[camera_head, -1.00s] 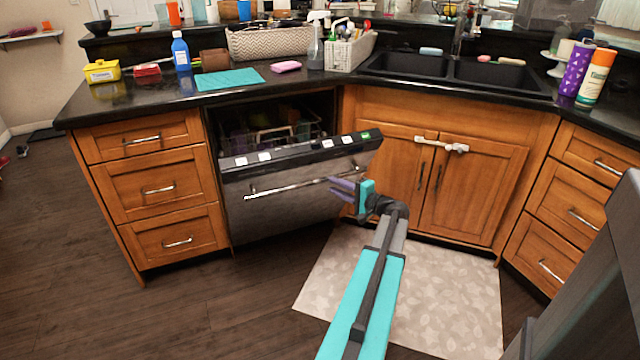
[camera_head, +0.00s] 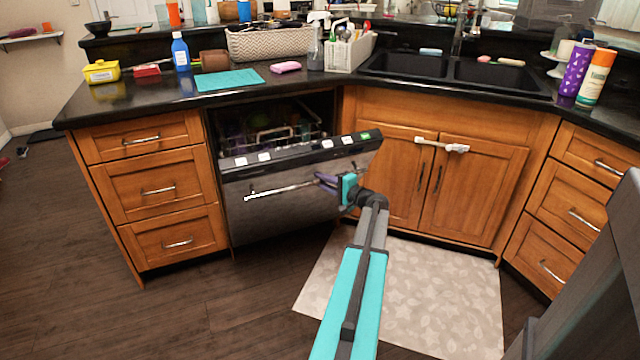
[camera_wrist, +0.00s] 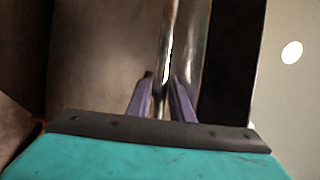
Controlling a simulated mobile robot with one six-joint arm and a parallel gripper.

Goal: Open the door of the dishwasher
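The dishwasher door (camera_head: 290,212) is partly open, its top edge tilted out from the cabinet front. A dark gap shows the rack inside. Its long metal handle (camera_head: 275,189) runs across the front face. My gripper (camera_head: 322,180) is at the right part of the handle, with its purple fingers around it. In the wrist view the handle (camera_wrist: 167,45) runs between my two fingertips (camera_wrist: 161,76). The fingers are apart, with a small gap beside the handle on the left. Whether the right finger touches it is unclear.
Wooden drawers (camera_head: 158,190) stand left of the dishwasher. Sink cabinet doors (camera_head: 470,195) are at the right, close to my arm. A light patterned mat (camera_head: 430,300) lies on the floor. The dark floor (camera_head: 230,310) before the dishwasher is clear.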

